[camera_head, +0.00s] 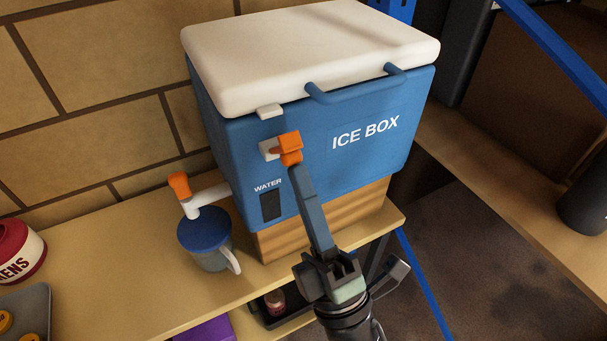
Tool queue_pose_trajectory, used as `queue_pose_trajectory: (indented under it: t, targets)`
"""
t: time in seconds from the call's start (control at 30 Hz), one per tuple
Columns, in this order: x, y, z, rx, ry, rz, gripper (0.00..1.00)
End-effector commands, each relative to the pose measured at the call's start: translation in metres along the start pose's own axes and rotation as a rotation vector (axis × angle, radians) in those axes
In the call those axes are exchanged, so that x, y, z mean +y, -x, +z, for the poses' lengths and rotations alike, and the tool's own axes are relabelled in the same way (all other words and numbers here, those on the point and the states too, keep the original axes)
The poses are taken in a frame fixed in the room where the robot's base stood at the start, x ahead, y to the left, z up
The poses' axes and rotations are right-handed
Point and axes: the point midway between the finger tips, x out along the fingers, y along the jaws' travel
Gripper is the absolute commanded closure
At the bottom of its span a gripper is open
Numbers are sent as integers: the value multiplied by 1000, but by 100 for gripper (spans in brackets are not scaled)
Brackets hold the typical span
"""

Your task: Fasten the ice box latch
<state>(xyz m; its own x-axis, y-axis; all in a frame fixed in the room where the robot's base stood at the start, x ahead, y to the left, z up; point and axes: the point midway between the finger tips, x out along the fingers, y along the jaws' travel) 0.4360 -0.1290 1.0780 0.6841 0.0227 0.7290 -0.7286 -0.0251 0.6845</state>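The blue ice box (370,158) stands on a wooden block on the bench, with its white lid (310,45) down. A small white catch (269,111) sticks out at the lid's front left edge. Below it, the orange latch (290,146) sits at a white mount (268,150) on the box front. A gap shows between latch and catch. My gripper (294,168) reaches up from below, its slim blue-grey tip at the lower edge of the orange latch. I cannot tell whether it touches the latch or whether the fingers are apart.
A white spout with an orange handle (180,186) sits left of the box, above a blue-topped mug (206,238). A grey tray (30,308) and red-white container (18,252) are at left. Bench between is clear.

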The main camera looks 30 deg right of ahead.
Motion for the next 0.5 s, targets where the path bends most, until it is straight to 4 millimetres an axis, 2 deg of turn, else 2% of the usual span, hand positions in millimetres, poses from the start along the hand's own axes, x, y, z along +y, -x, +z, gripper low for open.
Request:
queue_pose_trajectory:
  t: [0.03, 0.2, 0.5]
  targets:
    - [7, -7, -1, 0, -1, -24, 100]
    - [15, -15, -1, 1, -2, -125, 100]
    - [22, -25, -1, 2, -2, -308, 100]
